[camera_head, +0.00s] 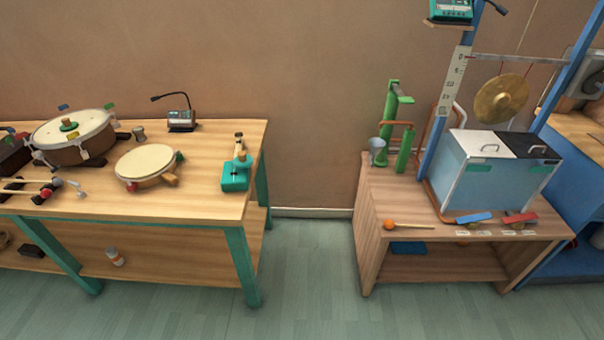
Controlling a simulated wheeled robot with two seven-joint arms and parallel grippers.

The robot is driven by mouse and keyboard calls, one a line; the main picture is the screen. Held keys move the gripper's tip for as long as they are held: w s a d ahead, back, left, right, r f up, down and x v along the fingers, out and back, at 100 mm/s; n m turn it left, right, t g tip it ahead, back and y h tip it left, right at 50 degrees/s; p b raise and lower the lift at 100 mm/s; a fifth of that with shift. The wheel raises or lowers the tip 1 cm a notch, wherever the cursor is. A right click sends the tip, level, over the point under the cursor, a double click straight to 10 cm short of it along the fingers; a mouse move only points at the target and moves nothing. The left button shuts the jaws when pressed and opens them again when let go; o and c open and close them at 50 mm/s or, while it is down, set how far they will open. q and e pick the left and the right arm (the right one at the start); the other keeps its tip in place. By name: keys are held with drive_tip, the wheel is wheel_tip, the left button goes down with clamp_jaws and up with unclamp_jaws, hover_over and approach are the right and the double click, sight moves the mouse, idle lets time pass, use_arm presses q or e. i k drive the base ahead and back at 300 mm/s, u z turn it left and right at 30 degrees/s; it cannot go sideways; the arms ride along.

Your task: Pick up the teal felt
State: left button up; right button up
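I cannot tell for certain which thing is the teal felt. A teal block-like piece (235,177) sits at the right end of the left table, with a tool-like part on top. A small green round piece (68,124) lies on the large drum (90,133). A flat blue piece (408,248) lies on the lower shelf of the right-hand stand, partly hidden under its top. Neither of my grippers is in view.
The left wooden table (190,207) also holds a smaller drum (146,162), mallets and a device with a gooseneck (181,120). The right stand (400,205) carries a metal box (485,180), an orange-headed mallet (390,225) and green tubes. A gong (501,98) hangs above. Clear floor (310,265) lies between.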

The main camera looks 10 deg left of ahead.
sight(243, 160)
drive_tip(key=z, duration=0.6)
drive_tip(key=k, duration=0.8)
drive_tip(key=z, duration=0.8)
drive_tip(key=i, duration=1.35)
drive_tip(key=u, duration=0.3)
drive_tip(key=i, duration=0.9)
drive_tip(key=u, duration=1.5)
drive_tip(key=i, duration=0.75)
drive_tip(key=u, duration=0.85)
